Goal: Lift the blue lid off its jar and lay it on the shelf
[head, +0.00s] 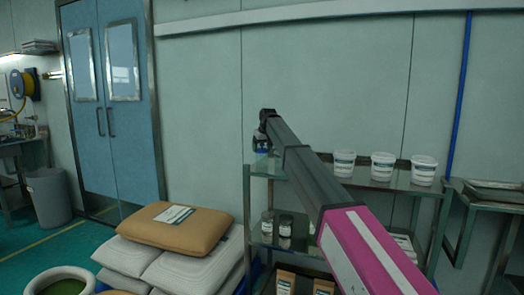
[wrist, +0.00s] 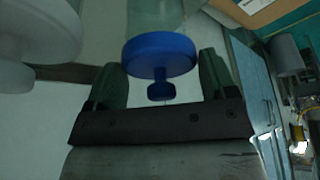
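The blue lid (wrist: 160,52) is a round disc with a knob (wrist: 160,90) facing my gripper in the wrist view. A clear glass jar (wrist: 155,14) shows just beyond the lid, which appears to sit on it. My gripper (wrist: 160,62) is open, with one dark green finger on each side of the lid and knob. Gaps show between the fingers and the knob, so nothing is gripped. In the head view my gripper (head: 266,117) is over the left end of the shelf (head: 398,184); the jar is small and mostly hidden there.
Several white tubs (head: 382,167) stand at the back of the top shelf. Small jars (head: 285,226) are on the lower shelf. Stacked sacks (head: 175,235) lie left of the rack.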

